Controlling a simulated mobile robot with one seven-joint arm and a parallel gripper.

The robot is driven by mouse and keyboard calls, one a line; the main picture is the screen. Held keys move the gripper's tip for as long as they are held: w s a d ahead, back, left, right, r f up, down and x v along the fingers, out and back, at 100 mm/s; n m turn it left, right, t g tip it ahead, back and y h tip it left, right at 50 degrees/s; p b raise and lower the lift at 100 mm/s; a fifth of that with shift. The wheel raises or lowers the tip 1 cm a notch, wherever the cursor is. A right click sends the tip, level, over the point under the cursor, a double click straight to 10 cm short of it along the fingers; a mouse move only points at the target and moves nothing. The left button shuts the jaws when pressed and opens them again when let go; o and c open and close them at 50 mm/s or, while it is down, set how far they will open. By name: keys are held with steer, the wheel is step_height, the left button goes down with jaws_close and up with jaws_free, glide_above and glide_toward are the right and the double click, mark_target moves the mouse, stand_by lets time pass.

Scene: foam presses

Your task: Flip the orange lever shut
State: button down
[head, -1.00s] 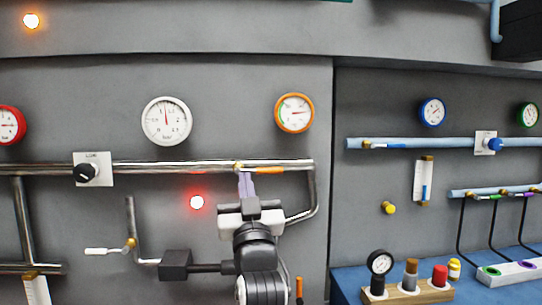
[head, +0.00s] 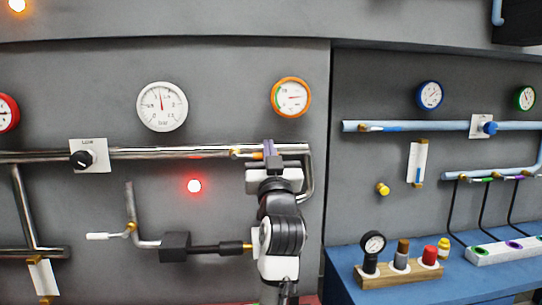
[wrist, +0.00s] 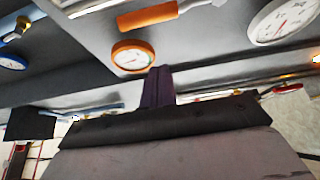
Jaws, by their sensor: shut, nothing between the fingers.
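The orange lever (head: 257,155) lies along the metal pipe, in line with it, right of its brass valve (head: 237,153). In the wrist view the orange lever (wrist: 148,16) shows at the top, with a bare metal stem. My gripper (head: 268,147) is shut and empty, its purple fingers in front of the lever and hiding part of it in the head view. In the wrist view my gripper's fingers (wrist: 159,74) appear apart from the lever. I cannot tell the exact gap.
An orange-rimmed gauge (head: 291,97) hangs above the pipe (head: 190,152). A white gauge (head: 162,106), a black knob (head: 82,159) and a glowing red lamp (head: 194,186) are to the left. A blue bench (head: 400,296) stands at right.

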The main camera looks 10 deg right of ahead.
mark_target(258, 156)
steer(key=w+p, duration=0.1)
steer(key=w+f, duration=0.1)
steer(key=w+p, duration=0.1)
steer(key=w, duration=0.1)
steer(key=shift+w+f+p, duration=0.1)
steer(key=shift+f+p, duration=0.2)
steer(key=shift+f, duration=0.1)
